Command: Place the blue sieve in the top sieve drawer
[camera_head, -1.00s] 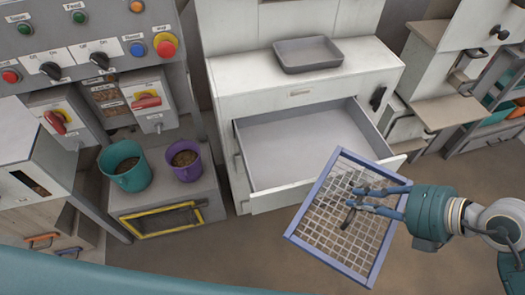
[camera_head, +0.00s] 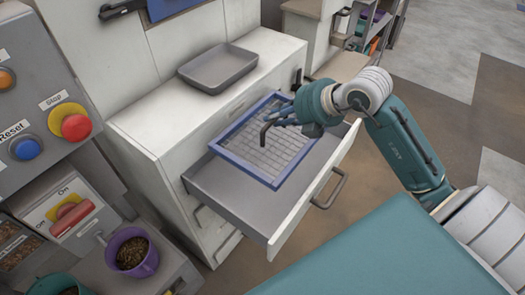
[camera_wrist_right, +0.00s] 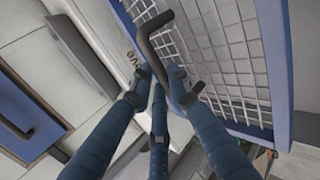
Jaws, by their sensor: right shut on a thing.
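The blue sieve (camera_head: 257,143) has a square blue frame, a wire mesh and a dark bent handle (camera_head: 265,132). It is over the open top drawer (camera_head: 222,190) of the white cabinet, with part of the drawer floor bare around it. Whether it touches the drawer floor I cannot tell. My right gripper (camera_head: 284,117) is shut on the sieve's handle at its far right side. In the right wrist view, the fingers (camera_wrist_right: 165,88) close around the dark handle beside the mesh (camera_wrist_right: 215,50). My left gripper is not in view.
A grey tray (camera_head: 217,68) stands on the cabinet top. A control panel with a red stop button (camera_head: 75,124) is at the left. A purple bucket of pellets (camera_head: 131,252) stands below it. The drawer's front with its handle (camera_head: 330,188) sticks out into the room.

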